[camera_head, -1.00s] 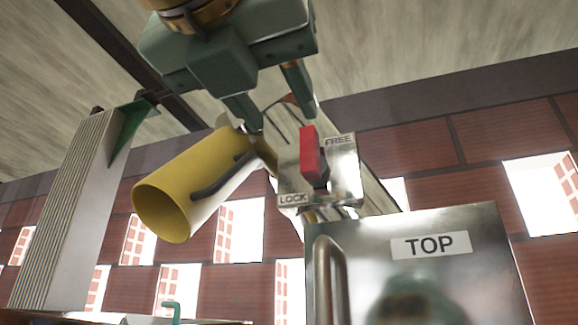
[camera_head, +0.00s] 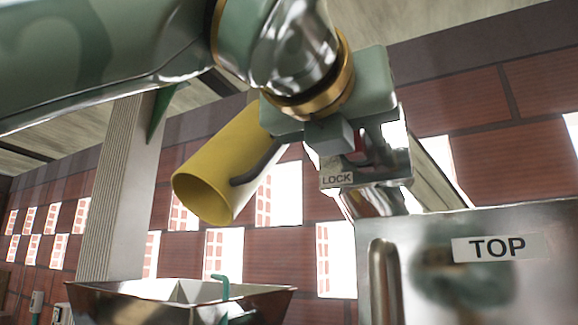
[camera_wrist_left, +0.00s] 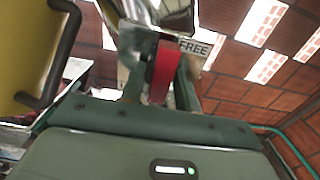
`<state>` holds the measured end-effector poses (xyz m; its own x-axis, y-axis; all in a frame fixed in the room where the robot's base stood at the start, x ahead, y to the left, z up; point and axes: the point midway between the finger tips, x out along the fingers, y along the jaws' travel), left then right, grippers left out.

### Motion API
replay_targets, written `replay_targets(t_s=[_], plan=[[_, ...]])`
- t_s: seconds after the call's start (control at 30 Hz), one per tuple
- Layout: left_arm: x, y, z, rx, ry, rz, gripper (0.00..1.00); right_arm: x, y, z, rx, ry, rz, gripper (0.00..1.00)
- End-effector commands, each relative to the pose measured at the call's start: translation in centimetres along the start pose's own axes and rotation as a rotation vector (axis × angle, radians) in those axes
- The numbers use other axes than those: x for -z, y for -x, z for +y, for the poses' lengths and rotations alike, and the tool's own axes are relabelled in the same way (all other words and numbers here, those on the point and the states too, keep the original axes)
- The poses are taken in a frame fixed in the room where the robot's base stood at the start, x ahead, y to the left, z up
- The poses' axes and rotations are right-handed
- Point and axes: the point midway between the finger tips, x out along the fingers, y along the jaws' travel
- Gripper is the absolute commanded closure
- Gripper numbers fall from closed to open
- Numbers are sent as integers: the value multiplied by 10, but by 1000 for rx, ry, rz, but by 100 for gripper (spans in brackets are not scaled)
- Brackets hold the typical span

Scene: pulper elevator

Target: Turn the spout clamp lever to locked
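The red spout clamp lever (camera_head: 359,147) is mostly hidden behind my left gripper (camera_head: 352,143) in the head view. The metal plate behind it shows its LOCK label (camera_head: 337,180) below left. In the left wrist view the lever (camera_wrist_left: 163,72) stands between the two fingers of my left gripper (camera_wrist_left: 158,72), with the FREE label (camera_wrist_left: 195,48) close by its right. The fingers are apart, with a small gap at the left of the lever; whether the right finger touches it I cannot tell. The yellow spout (camera_head: 225,165) hangs at the left. My right gripper is not in view.
A metal box with a TOP label (camera_head: 490,247) and a bar handle (camera_head: 384,285) stands at lower right. A metal hopper (camera_head: 180,300) is at lower left, by a pale ribbed column (camera_head: 125,195). A brick wall with openings lies behind.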

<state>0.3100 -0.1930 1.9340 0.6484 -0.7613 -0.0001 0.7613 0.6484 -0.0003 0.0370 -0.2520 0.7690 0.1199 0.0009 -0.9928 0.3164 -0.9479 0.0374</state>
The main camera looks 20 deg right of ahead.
Motion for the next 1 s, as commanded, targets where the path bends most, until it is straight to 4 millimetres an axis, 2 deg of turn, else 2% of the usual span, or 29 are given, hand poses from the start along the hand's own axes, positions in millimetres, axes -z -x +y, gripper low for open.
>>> replay_targets(t_s=[0.27,0.47,0.8,1.0], plan=[[1,0,0,-1,20,0,91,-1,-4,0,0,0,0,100],[3,0,1,-2,101,-2,91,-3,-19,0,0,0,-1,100],[4,0,2,-1,384,-3,91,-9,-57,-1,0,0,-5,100],[4,0,3,-2,575,-3,91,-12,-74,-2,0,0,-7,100]])
